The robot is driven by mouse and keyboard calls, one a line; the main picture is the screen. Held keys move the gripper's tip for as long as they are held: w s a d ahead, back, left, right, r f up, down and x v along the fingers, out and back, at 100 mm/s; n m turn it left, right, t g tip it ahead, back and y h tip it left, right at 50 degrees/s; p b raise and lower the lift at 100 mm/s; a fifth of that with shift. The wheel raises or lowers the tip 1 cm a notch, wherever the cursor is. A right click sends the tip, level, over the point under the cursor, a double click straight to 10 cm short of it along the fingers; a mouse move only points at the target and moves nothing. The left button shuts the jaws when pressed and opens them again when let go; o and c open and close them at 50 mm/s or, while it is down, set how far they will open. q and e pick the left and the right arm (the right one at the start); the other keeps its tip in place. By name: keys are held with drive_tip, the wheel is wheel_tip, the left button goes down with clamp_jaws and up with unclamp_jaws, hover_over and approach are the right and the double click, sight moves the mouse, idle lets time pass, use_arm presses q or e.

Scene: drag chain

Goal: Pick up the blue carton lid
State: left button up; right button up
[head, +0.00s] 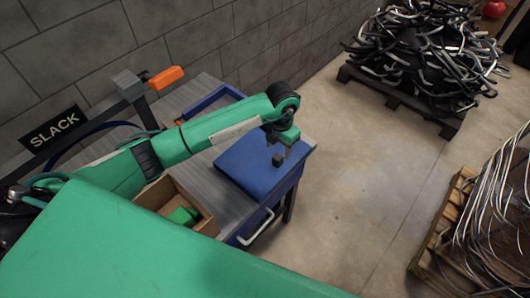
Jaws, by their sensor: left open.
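The blue carton lid (240,173) is a flat blue panel with rounded edges, lying at the right end of the grey workbench. A small dark block (278,160) shows on its upper right part; I cannot tell for sure whether it is a knob of the lid. My left gripper (281,152) is open and points down over this block, close above the lid. I cannot tell whether its fingers touch the block. The far corner of the lid is partly hidden by my left arm. My right gripper is not in view.
A brown open box (207,225) with green pieces stands on the workbench (233,207), left of the lid. A blue frame (206,99) lies behind my arm, near the block wall. Pallets with dark tubing (425,55) and wires (500,205) stand right. The floor between is clear.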

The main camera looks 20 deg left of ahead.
sight(278, 157)
use_arm(q)
drive_tip(key=shift+f, duration=0.4)
drive_tip(key=shift+f+p, duration=0.45)
drive_tip(key=shift+p, duration=0.05)
wheel_tip(278, 157, down, 4)
drive_tip(key=shift+r+p, duration=0.25)
drive_tip(key=shift+p, duration=0.6)
drive_tip(key=shift+f, duration=0.45)
drive_tip(key=c, duration=1)
drive_tip(key=shift+c, duration=0.5)
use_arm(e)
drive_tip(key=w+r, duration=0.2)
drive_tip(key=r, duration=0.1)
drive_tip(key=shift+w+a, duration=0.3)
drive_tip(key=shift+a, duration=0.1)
use_arm(q)
drive_tip(key=shift+r, duration=0.1)
